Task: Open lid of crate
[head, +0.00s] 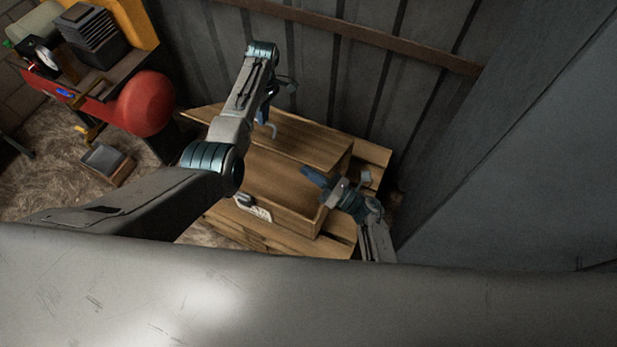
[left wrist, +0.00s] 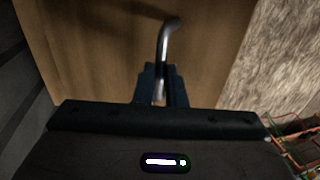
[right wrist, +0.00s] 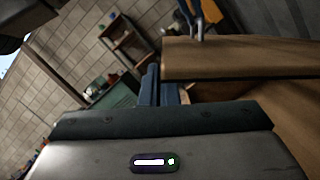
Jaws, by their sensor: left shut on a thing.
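The wooden crate (head: 285,187) stands against the corrugated metal wall. Its lid (head: 310,143) is tilted up; the right wrist view shows a dark gap below the lid's edge (right wrist: 240,62). A bent metal handle (left wrist: 166,45) rises from the lid. My left gripper (head: 264,112) is shut on this handle; its fingers (left wrist: 160,85) close around the handle's near end. My right gripper (head: 318,180) is at the crate's right end, close to the lid's edge; its fingers (right wrist: 160,88) look together, with nothing seen between them. A metal latch (head: 253,208) shows on the crate's front.
The corrugated wall (head: 350,70) rises close behind the crate. A red rounded tank (head: 145,104) and a small dark box (head: 106,162) stand to the left. A large grey surface (head: 510,140) closes off the right. Straw-covered ground (head: 55,185) lies open at the left.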

